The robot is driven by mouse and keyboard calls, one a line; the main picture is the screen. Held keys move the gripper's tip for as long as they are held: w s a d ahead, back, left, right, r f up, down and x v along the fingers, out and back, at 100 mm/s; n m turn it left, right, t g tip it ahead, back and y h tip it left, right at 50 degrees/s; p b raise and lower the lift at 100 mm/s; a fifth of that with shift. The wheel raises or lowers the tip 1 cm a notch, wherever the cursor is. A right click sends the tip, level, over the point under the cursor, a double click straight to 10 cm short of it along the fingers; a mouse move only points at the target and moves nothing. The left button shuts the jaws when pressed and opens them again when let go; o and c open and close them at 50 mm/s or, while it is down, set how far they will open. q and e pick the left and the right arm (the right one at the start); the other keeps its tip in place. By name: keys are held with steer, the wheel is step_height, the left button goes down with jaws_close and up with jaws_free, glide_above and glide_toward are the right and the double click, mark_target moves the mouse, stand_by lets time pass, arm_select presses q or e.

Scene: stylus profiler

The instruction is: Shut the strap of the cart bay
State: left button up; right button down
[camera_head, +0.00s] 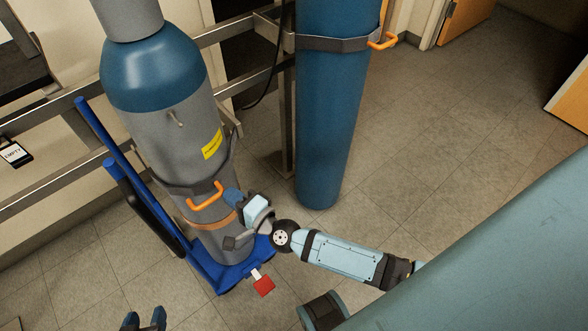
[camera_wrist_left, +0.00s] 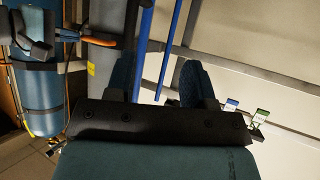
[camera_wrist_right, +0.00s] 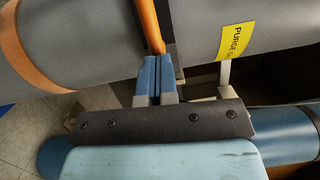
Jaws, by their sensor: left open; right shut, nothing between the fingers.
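A grey gas cylinder with a blue shoulder (camera_head: 165,125) stands on a blue cart (camera_head: 225,278). A dark strap (camera_head: 180,188) with an orange handle (camera_head: 205,196) runs across the cylinder's front; whether its end is latched cannot be told. My right gripper (camera_head: 232,197) is shut and empty, its fingertips close beside the handle. In the right wrist view the orange handle (camera_wrist_right: 149,25) lies just beyond the shut fingers; contact is unclear. My left gripper (camera_head: 145,318) is open and empty, low at the front left, apart from the cart. The left wrist view shows the cart's blue poles (camera_wrist_left: 145,50).
A blue cylinder (camera_head: 335,120) stands at the wall rail (camera_head: 225,32), held by another dark strap with an orange handle (camera_head: 382,41). A red tag (camera_head: 263,286) hangs at the cart's base. A small "empty" sign (camera_head: 14,152) is at the left. Floor right of the cylinders is clear.

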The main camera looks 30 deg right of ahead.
arm_select(q)
step_height(320, 180, up, 11)
steer(key=s+a+p, duration=0.1)
steer(key=p, duration=1.8)
steer(key=shift+a+r, duration=0.15)
steer(key=shift+a, duration=0.15)
steer(key=shift+s, duration=0.1)
